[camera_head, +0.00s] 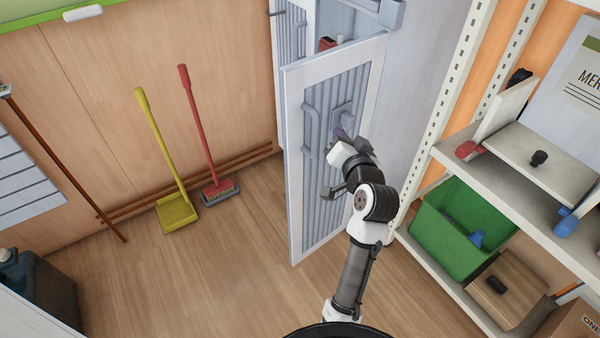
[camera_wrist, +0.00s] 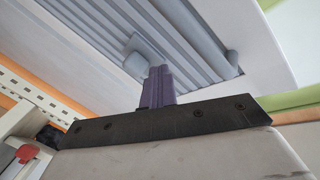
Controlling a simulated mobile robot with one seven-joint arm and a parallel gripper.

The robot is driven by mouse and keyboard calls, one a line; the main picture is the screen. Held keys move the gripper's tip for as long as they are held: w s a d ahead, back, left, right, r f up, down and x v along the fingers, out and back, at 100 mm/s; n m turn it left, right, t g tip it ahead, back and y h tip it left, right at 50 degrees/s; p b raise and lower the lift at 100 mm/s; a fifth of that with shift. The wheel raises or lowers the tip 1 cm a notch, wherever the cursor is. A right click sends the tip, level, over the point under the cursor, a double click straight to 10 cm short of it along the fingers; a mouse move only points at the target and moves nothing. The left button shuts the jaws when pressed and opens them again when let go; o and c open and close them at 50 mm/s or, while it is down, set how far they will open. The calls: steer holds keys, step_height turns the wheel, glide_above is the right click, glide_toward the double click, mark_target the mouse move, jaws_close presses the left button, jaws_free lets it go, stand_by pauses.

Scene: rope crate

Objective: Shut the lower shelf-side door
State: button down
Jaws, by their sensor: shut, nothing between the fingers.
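The lower shelf-side door (camera_head: 297,180) is a pale grey-white panel with a ribbed middle and grey bar handles (camera_head: 308,135). It stands open, swung out from the cabinet (camera_head: 412,85) over the floor. My gripper (camera_head: 341,133) is in front of the door's ribbed face, near the handle on its right half. In the wrist view the purple fingers (camera_wrist: 158,86) are together and empty, close to a grey handle end (camera_wrist: 138,58) on the ribbed panel (camera_wrist: 175,35). I cannot tell whether they touch it. My arm hides part of the door's lower right.
Another ribbed door (camera_head: 289,35) stands behind, with a red item (camera_head: 327,43) inside the cabinet. A shelf rack (camera_head: 500,195) with a green crate (camera_head: 430,225) is close on the right. A red broom (camera_head: 198,125) and yellow dustpan (camera_head: 160,140) lean left. Floor left of the door is clear.

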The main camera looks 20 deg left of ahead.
steer(key=s+f+m+g+y, duration=0.35)
steer(key=s+f, duration=0.25)
steer(key=f, duration=0.2)
steer(key=m+g+y, duration=0.1)
steer(key=m+y, duration=0.1)
steer(key=y, duration=0.1)
glide_toward(290, 161)
steer(key=p+x, duration=0.2)
steer(key=x, duration=0.3)
steer(key=shift+w+a+r+p, duration=0.1)
steer(key=shift+w+a+p, duration=0.2)
steer(key=shift+p, duration=0.1)
steer(key=shift+w+a, duration=0.25)
steer(key=shift+a, duration=0.15)
